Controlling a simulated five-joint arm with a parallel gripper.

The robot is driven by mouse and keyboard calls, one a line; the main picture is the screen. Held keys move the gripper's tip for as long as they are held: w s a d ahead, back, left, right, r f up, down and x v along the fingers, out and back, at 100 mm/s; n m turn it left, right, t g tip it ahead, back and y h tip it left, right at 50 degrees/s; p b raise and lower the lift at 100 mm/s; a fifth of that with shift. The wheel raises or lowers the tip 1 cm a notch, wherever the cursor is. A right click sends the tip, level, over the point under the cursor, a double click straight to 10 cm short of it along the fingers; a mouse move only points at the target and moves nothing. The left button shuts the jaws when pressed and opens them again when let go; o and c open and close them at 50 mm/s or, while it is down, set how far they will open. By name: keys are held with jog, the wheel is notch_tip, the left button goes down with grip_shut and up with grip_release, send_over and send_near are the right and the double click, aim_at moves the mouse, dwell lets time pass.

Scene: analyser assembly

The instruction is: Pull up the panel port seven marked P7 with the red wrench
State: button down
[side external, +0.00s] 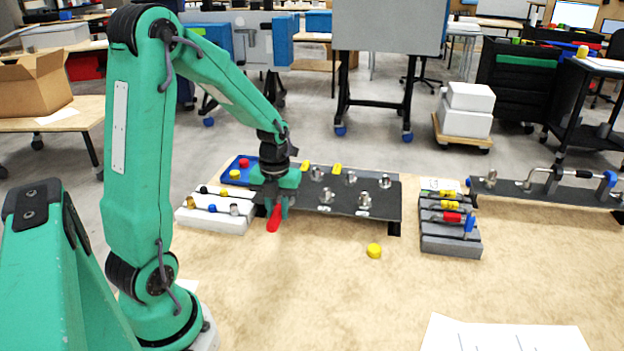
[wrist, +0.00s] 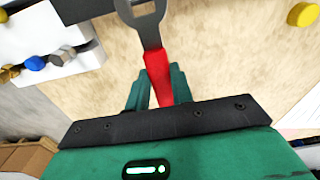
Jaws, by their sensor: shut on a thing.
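The red wrench (side external: 273,220) is in my gripper (side external: 278,198) near the left end of the dark panel. In the wrist view my gripper (wrist: 155,88) is shut on its red handle (wrist: 158,72), and its grey slotted head (wrist: 143,12) points away from my palm. The dark panel (side external: 385,215) carries several silver ports and small white labels, too small to read, so I cannot tell which is P7. Silver ports (side external: 327,196) stand to the right of my gripper, apart from the wrench. My gripper hides the panel's left end.
A white rack (side external: 215,221) with several tools stands left of the panel. A blue tray (side external: 227,176) lies behind. A yellow cap (side external: 374,250) lies on the table in front. A grey tool rack (side external: 450,245) stands right. The front table is mostly clear, with paper (side external: 500,335).

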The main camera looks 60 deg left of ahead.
aim_at(273, 219)
jog(key=shift+s+d, duration=0.2)
dwell(0.3)
jog(key=shift+s+d+r, duration=1)
jog(key=shift+s+d, duration=0.05)
jog(key=shift+r, duration=0.15)
jog(key=shift+r, duration=3.4)
jog(key=shift+f, duration=0.1)
